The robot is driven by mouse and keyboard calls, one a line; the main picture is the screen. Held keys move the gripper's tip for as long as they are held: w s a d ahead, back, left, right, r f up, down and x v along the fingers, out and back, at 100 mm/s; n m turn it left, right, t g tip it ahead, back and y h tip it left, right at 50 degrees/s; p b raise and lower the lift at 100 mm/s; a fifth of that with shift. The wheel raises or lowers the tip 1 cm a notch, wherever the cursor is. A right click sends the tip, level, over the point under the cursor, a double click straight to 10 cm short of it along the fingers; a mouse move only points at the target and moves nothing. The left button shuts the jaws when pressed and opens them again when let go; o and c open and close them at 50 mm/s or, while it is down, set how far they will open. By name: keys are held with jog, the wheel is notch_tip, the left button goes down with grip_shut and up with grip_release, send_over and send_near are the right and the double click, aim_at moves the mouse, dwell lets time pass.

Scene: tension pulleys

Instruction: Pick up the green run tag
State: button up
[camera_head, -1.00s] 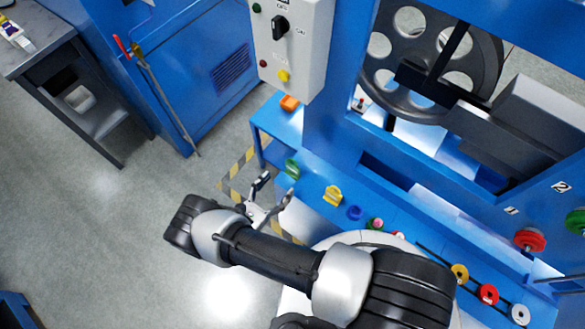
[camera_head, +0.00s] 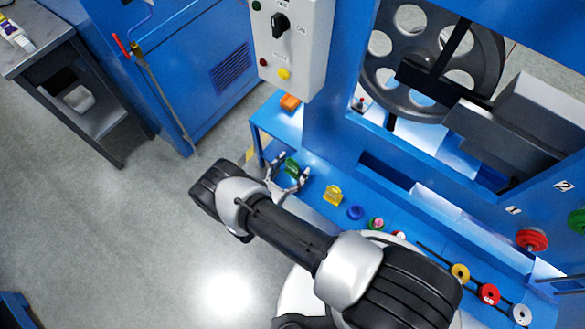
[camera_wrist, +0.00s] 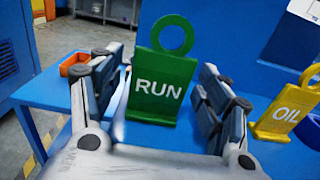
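The green run tag (camera_wrist: 158,86) stands upright on the blue shelf, with a ring on top and white RUN lettering facing the wrist camera. In the head view the green run tag (camera_head: 290,165) shows at the left end of the shelf, partly behind my fingers. My gripper (camera_wrist: 160,100) is open, with one finger on each side of the tag. Gaps show between the tag and both fingers in the wrist view, wider on the right. In the head view my gripper (camera_head: 289,176) is at the shelf's front edge.
A yellow OIL tag (camera_wrist: 286,110) stands close to the right of my gripper. An orange tray (camera_wrist: 76,64) lies to the left. In the head view, a blue piece (camera_head: 355,212) and pulleys line the blue shelf (camera_head: 318,178). The machine's wall rises behind.

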jog(key=c, duration=1.1)
jog(key=shift+r, duration=0.15)
notch_tip(320, 180, up, 20)
jog(key=p, duration=0.5)
jog(key=shift+p, duration=0.35)
